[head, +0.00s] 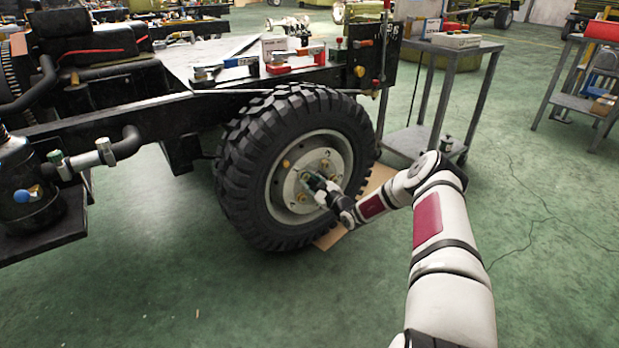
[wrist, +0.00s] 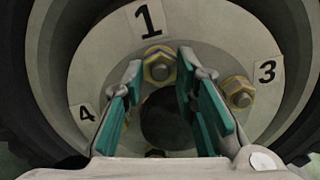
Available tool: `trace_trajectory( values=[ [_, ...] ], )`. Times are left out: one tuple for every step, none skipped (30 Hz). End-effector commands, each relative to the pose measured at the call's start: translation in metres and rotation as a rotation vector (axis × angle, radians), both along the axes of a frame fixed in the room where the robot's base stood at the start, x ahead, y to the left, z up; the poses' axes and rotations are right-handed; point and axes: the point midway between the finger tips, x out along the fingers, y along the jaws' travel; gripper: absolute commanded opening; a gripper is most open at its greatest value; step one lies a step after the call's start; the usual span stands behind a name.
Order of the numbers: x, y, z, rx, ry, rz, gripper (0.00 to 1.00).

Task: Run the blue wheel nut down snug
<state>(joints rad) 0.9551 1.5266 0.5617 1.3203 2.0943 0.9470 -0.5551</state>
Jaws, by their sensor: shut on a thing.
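The wheel (head: 240,165) stands upright on the truck chassis, with its pale hub plate facing me. In the wrist view the plate carries the numbers 1, 3 and 4. The wheel nut beside the 1 (wrist: 160,66) looks yellow and grey; I cannot make out a clearly blue nut. My gripper (wrist: 160,62) has its teal fingers on either side of this nut and is shut on it. Another nut (wrist: 240,93) sits beside the 3. The nut near the 4 is mostly hidden by the left finger. In the head view my gripper (head: 319,184) is at the hub.
A dark round centre hole (wrist: 167,120) lies between the fingers. The tyre and rim surround the hub. A brown board (head: 331,238) lies by the wheel's foot. A grey cart (head: 455,48) stands behind to the right. The green floor in front is clear.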

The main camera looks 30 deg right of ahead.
Motion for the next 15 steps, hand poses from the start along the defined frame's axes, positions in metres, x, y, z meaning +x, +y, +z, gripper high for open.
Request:
trace_trajectory(
  values=[
    [0.0001, 0.0005, 0.0020, 0.054, 0.003, -0.001, 0.00],
    [0.0000, 0.0007, 0.0015, 0.085, 0.004, -0.002, 0.00],
    [0.0000, 0.0007, 0.0014, 0.123, 0.005, -0.003, 0.00],
    [0.0000, 0.0007, 0.0014, 0.149, 0.006, -0.002, 0.00],
    [0.0000, 0.0007, 0.0012, 0.172, 0.007, -0.003, 0.00],
    [0.0001, 0.0008, 0.0008, 0.198, 0.008, -0.003, 0.00],
    [0.0001, 0.0008, 0.0006, 0.214, 0.009, -0.004, 0.00],
    [0.0001, 0.0008, 0.0005, 0.226, 0.008, -0.003, 0.00],
    [0.0001, 0.0008, 0.0002, 0.239, 0.009, -0.003, 0.00],
    [0.0001, 0.0009, 0.0001, 0.244, 0.009, -0.004, 0.00],
    [0.0001, 0.0008, -0.0001, 0.247, 0.009, -0.004, 0.00],
    [0.0001, 0.0008, -0.0002, 0.249, 0.009, -0.004, 0.00],
    [0.0001, 0.0008, -0.0003, 0.249, 0.009, -0.004, 0.00],
    [0.0001, 0.0008, -0.0003, 0.249, 0.009, -0.004, 0.00],
    [0.0001, 0.0009, -0.0005, 0.249, 0.009, -0.004, 0.00]
  ],
)
